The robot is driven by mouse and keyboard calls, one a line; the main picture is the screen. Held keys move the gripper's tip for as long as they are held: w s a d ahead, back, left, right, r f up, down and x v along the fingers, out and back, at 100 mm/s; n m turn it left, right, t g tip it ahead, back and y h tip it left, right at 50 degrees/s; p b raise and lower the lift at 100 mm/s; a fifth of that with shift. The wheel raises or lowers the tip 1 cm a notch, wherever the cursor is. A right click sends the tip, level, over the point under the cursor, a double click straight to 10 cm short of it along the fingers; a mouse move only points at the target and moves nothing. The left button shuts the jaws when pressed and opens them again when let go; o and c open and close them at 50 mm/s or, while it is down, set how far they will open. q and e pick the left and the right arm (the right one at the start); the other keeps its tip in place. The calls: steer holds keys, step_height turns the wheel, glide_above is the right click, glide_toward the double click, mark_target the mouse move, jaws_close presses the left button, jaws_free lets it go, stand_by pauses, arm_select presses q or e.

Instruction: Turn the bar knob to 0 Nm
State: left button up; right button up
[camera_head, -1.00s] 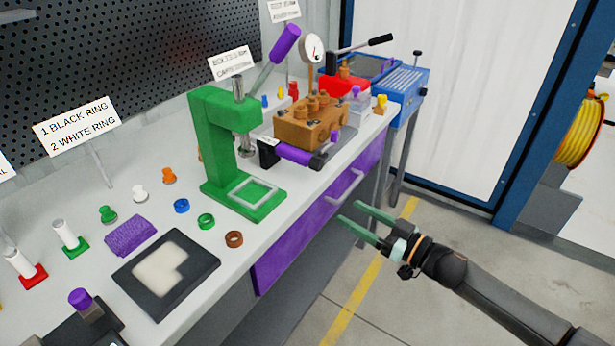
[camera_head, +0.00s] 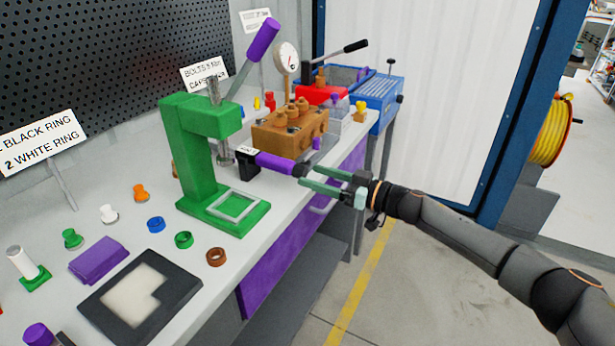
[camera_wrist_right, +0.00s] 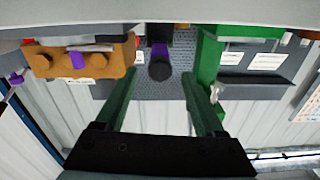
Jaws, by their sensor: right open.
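A purple-handled bar tool (camera_head: 275,162) sticks out past the front of the bench between the green press and the orange pump block. It has a black block with a small white display at its inner end and a black round knob (camera_head: 299,170) at its outer end. Any Nm reading is too small to read. My right gripper (camera_head: 312,177) is open, its two green fingers pointing at the knob. In the right wrist view the black knob (camera_wrist_right: 160,71) lies between the fingertips, a little ahead of them; contact cannot be told. My left gripper is out of view.
The green press (camera_head: 190,150) stands left of the bar, the orange pump block (camera_head: 290,130) behind it. A round gauge (camera_head: 287,57) and a blue box (camera_head: 392,100) are farther back. Rings and a black tray (camera_head: 180,292) lie nearer. The floor right of the bench is clear.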

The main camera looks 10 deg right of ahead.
mark_target(300, 171)
steer(key=shift+x, duration=1.35)
jaws_close()
